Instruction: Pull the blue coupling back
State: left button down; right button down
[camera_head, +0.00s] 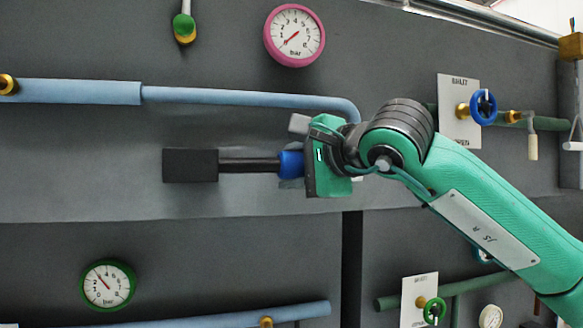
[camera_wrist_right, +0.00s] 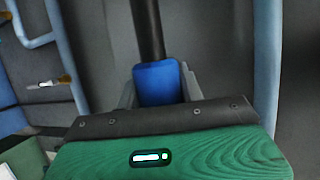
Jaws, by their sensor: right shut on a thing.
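The blue coupling (camera_head: 291,164) sits on the right end of a black rod (camera_head: 248,165) that comes out of a dark block (camera_head: 190,165) on the grey panel. My right gripper (camera_head: 296,163) reaches in from the right and is shut on the coupling. In the right wrist view the blue coupling (camera_wrist_right: 158,83) lies between the two grey fingers (camera_wrist_right: 160,88), with the black rod (camera_wrist_right: 147,30) running up from it. The gripper body hides the coupling's right side in the head view. My left gripper is not in view.
A light blue pipe (camera_head: 240,97) runs above the coupling and bends down behind my right arm. A pink gauge (camera_head: 294,35) is above. A blue valve wheel (camera_head: 483,107) on a white plate is at right. A green gauge (camera_head: 108,285) is at lower left.

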jog(key=shift+s+a+f+b, duration=0.2)
jog(key=shift+a+b, duration=0.3)
jog(key=a, duration=0.1)
jog(key=s+a+b, duration=0.1)
jog(key=a, duration=0.1)
jog(key=shift+a, duration=0.15)
jog(key=shift+r, duration=0.1)
jog(key=c, duration=1)
grip_release()
jog(key=shift+o, duration=0.5)
jog(key=shift+a, duration=0.1)
jog(key=b+v, duration=0.5)
jog(key=v, duration=0.9)
jog(key=shift+b, duration=0.4)
